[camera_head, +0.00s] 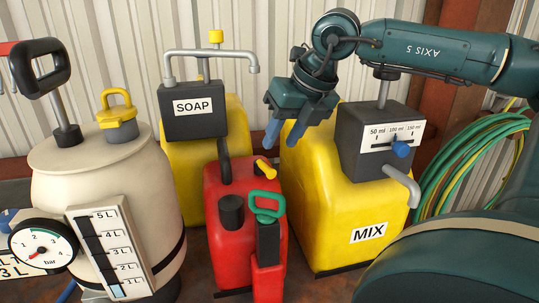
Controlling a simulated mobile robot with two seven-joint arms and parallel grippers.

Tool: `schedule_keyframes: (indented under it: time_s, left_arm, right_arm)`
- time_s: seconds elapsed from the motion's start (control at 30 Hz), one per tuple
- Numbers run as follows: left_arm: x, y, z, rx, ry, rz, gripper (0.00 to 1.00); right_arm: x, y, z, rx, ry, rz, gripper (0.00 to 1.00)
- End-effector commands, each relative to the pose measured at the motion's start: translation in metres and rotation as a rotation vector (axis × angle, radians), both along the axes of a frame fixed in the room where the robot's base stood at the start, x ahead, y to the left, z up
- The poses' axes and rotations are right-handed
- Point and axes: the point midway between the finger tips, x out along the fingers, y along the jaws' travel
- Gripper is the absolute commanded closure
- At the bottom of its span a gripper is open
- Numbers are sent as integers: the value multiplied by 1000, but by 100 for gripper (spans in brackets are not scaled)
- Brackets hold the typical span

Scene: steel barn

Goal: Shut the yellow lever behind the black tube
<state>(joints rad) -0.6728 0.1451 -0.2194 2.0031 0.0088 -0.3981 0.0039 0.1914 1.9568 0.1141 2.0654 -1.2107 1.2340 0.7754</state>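A small yellow lever (265,168) sticks up at a slant from the top of the red can (216,245). It stands behind the upright black tube (269,240) that carries a green loop handle (267,205). The lever's foot is partly hidden. My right gripper (282,138) hangs above and slightly right of the lever, its two blue fingers pointing down and apart. It is open and empty, with a visible gap to the lever. My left gripper is not in view.
A yellow SOAP container (177,175) stands behind the red can, and a yellow MIX container (316,205) with a grey spout (402,185) stands to its right. A beige tank (55,180) with a gauge (42,250) fills the left. A green hose coil (455,165) hangs right.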

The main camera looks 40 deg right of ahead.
Motion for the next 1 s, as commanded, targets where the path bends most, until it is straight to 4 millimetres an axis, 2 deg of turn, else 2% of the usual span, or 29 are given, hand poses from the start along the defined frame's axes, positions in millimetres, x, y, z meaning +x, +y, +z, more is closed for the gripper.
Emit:
schedule_keyframes:
  time_s: [0.03,0.2,0.4,0.8,1.0]
  left_arm:
    - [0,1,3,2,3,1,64]
    - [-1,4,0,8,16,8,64]
    - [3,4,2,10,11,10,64]
    - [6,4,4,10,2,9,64]
    - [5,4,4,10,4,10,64]
  right_arm:
    - [4,1,-11,1,8,1,64]
    - [16,4,-39,2,7,1,64]
    - [25,5,-55,0,2,0,64]
    - [27,6,-59,0,-1,0,64]
    - [27,6,-59,0,-1,0,80]
